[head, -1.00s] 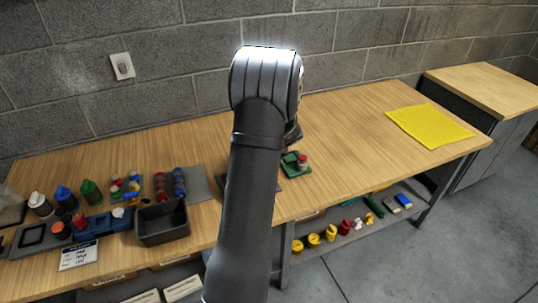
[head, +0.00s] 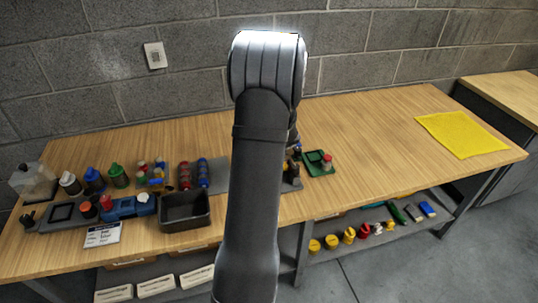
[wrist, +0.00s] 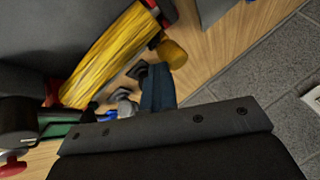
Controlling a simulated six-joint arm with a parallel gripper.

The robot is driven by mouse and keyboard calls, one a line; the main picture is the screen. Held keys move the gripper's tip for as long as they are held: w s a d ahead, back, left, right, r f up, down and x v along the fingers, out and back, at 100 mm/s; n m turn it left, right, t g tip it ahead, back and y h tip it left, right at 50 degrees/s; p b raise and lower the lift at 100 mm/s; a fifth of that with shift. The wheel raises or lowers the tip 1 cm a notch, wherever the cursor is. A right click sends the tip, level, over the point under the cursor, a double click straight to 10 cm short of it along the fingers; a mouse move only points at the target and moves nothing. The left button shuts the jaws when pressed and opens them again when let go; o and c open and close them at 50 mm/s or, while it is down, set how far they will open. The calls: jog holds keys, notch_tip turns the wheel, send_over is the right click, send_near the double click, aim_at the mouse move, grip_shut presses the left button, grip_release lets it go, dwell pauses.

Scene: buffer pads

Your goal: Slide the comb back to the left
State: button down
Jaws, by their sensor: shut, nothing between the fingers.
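I cannot make out the comb for certain in either view. In the head view my arm hides part of the bench, and a dark part of my gripper (head: 294,148) shows just right of the arm, above a small dark plate (head: 292,178). In the wrist view my gripper (wrist: 150,78) is shut and empty, its dark body filling the bottom. A yellow grained piece (wrist: 112,50) lies beyond it, with red parts at its ends. A yellow knob (wrist: 172,53) is close by on the right.
A green tray (head: 319,168) with a red-topped piece sits just right of the gripper. A black bin (head: 185,211), red and blue rollers and several bottles stand left. A yellow cloth (head: 462,134) lies far right. Bare wood lies between tray and cloth.

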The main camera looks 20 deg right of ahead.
jog(key=shift+a, duration=0.2)
jog(key=d, duration=0.1)
jog(key=s+d, duration=0.1)
jog(key=d, duration=0.1)
jog(key=s+d+r, duration=0.1)
jog(key=shift+s+d, duration=0.15)
jog(key=v, duration=0.9)
jog(key=shift+f, duration=0.1)
jog(key=x, duration=0.8)
jog(key=shift+a+f, duration=0.2)
jog(key=shift+f, duration=0.1)
jog(key=w+a, duration=0.1)
jog(key=w+a+f, duration=0.1)
jog(key=shift+a, duration=0.35)
jog(key=shift+w+a, duration=0.3)
jog(key=shift+a, duration=0.2)
